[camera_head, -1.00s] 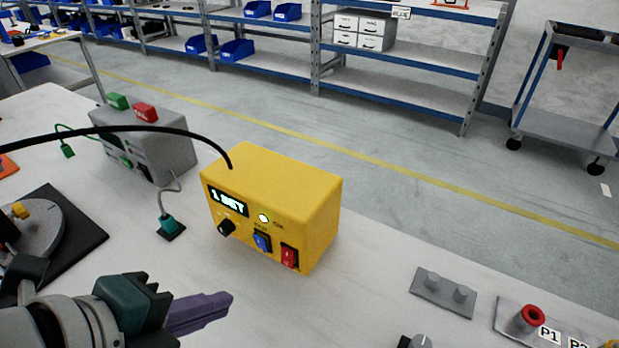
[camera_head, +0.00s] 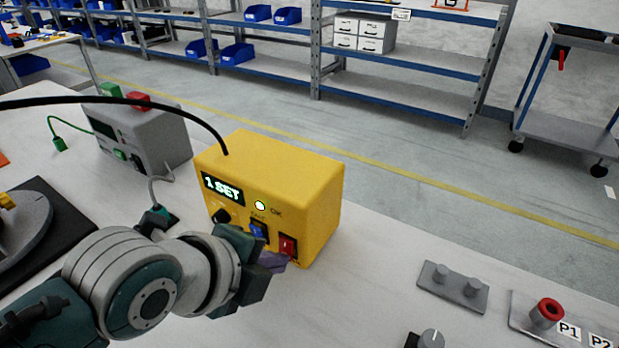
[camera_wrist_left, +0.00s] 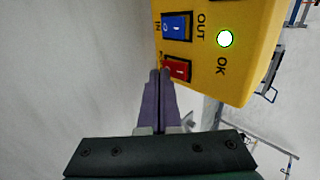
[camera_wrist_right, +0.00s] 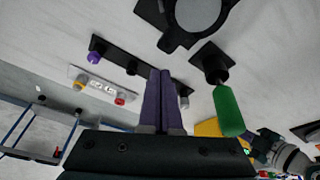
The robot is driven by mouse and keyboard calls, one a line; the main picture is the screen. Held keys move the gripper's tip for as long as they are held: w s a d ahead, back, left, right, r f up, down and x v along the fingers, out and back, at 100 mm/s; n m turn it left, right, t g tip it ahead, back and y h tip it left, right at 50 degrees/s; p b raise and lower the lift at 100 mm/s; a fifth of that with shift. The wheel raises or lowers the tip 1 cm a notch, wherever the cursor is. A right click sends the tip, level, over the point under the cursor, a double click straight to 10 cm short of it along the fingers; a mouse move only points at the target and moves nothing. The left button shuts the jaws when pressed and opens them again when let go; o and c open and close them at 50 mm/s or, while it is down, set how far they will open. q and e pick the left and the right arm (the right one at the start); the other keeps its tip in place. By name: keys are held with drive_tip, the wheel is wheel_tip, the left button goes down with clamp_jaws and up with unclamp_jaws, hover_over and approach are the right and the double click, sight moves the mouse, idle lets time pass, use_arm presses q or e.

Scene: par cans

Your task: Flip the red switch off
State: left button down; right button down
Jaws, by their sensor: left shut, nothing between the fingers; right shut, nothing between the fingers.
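The red switch (camera_head: 288,246) is on the lower right of the front of the yellow box (camera_head: 285,175), right of a blue switch (camera_head: 258,230). In the left wrist view the red switch (camera_wrist_left: 178,69) lies just beyond the fingertips, below the blue switch (camera_wrist_left: 176,27). My left gripper (camera_head: 277,262) is shut and empty, with its purple fingertips at the red switch's lower edge. I cannot tell whether they touch it. My right gripper (camera_wrist_right: 160,75) shows only in its wrist view, shut and empty.
A black cable arches over the table. A plate with two grey knobs (camera_head: 453,285) and a panel with a red knob (camera_head: 547,312) lie at the right. A green handle (camera_wrist_right: 228,111) is near the right gripper.

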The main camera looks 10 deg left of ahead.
use_arm(q)
drive_tip(key=shift+w+f+b, duration=0.1)
drive_tip(key=shift+f+b, duration=0.2)
drive_tip(key=shift+b, duration=0.2)
drive_tip(key=shift+r, duration=0.25)
drive_tip(key=shift+r+p, duration=0.1)
drive_tip(key=shift+p, duration=0.25)
